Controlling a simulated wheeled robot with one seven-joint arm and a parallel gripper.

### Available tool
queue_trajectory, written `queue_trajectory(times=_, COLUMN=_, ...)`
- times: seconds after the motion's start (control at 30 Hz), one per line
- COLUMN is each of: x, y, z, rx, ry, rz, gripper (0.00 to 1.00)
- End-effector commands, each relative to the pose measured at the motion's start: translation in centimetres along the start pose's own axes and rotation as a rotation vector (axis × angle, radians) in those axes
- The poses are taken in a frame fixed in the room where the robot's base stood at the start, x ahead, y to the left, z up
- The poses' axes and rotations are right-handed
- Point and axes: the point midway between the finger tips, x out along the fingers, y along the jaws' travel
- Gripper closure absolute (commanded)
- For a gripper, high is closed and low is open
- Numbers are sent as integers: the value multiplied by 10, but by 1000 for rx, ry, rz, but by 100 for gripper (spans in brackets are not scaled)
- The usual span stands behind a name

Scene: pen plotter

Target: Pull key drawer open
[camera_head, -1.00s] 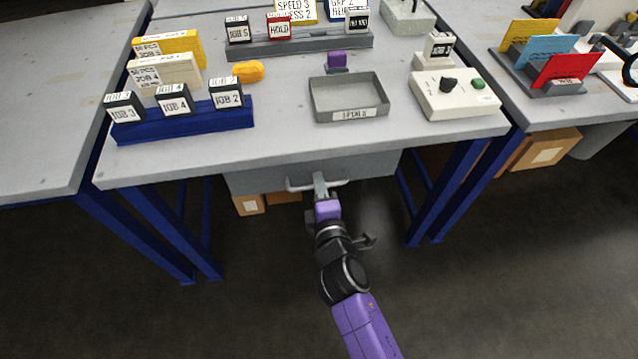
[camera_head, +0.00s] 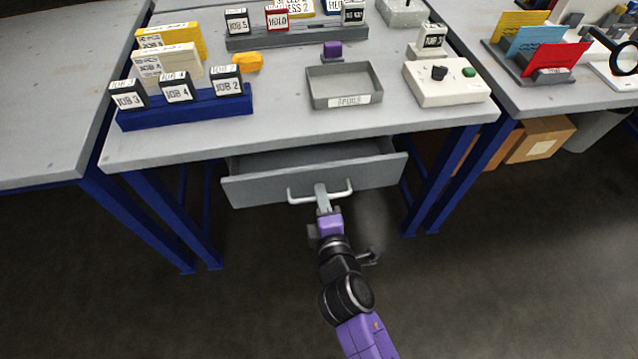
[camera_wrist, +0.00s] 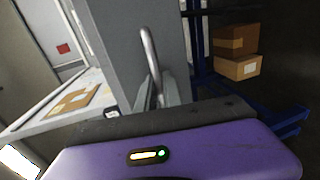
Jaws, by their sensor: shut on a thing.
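The key drawer (camera_head: 250,188) is a grey drawer under the middle table, and it stands partly open with a dark gap behind its front. Its light bar handle (camera_head: 338,191) is on the front face. My gripper (camera_head: 321,193) is shut on the handle near its middle. In the wrist view the drawer front (camera_wrist: 128,50) is a grey panel, and the curved handle (camera_wrist: 150,55) runs down to my gripper's fingers (camera_wrist: 158,98). The inside of the drawer is mostly hidden from the head view.
On the table (camera_head: 290,135) stand a blue rack (camera_head: 185,117) of job blocks, a grey tray (camera_head: 345,88) and a control box (camera_head: 446,84). Blue table legs (camera_head: 453,180) stand either side of my arm. Cardboard boxes (camera_head: 541,138) sit at the right. The floor before the drawer is clear.

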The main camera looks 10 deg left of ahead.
Motion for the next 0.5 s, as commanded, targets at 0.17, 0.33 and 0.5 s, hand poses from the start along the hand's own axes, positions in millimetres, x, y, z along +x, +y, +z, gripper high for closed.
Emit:
queue_trajectory(times=0.17, x=-52, y=-13, z=1, rx=-1, ry=-1, rz=-4, gripper=100)
queue_trajectory(times=0.33, x=-92, y=-22, z=1, rx=0, ry=-2, rz=-4, gripper=100)
queue_trajectory(times=0.5, x=-120, y=-27, z=0, rx=1, ry=-1, rz=-3, gripper=100)
